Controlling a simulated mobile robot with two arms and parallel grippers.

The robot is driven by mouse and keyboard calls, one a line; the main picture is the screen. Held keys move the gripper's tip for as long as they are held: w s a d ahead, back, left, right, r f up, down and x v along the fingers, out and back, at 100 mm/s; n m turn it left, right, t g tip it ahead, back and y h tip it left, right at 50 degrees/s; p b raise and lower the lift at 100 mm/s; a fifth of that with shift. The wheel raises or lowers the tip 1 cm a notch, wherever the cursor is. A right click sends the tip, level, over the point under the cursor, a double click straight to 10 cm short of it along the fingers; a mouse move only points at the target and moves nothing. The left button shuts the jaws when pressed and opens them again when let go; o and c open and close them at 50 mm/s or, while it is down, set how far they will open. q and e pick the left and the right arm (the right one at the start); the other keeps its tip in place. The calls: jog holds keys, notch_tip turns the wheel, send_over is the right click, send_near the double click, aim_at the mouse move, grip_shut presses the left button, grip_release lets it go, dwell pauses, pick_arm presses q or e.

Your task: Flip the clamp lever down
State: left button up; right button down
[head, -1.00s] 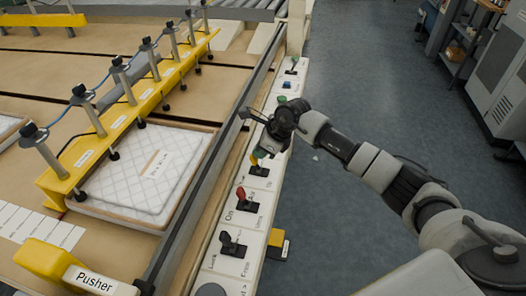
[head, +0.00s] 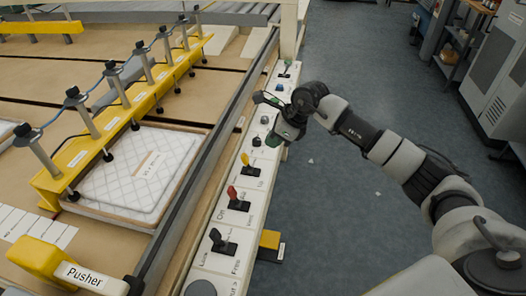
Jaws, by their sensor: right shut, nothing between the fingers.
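A pale control strip (head: 222,215) runs along the right edge of the machine. I cannot read the word clamp on any label, so I cannot tell which is the clamp lever. My right gripper (head: 268,100) is shut and empty above the strip, beyond the yellow lever and apart from it. It hides part of the strip. My left gripper is not in view.
A yellow beam (head: 120,122) with several grey posts crosses the machine bed over a quilted white pad (head: 132,175). A yellow pusher (head: 45,258) is at the lower left. Grey floor (head: 340,215) lies open to the right; cabinets stand at the far right.

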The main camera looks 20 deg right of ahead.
jog(key=v, duration=0.5)
jog(key=shift+w+a+r+b, duration=0.2)
jog(key=shift+w+a+b, duration=0.05)
jog(key=shift+w+b, duration=0.05)
jog(key=shift+w, duration=0.1)
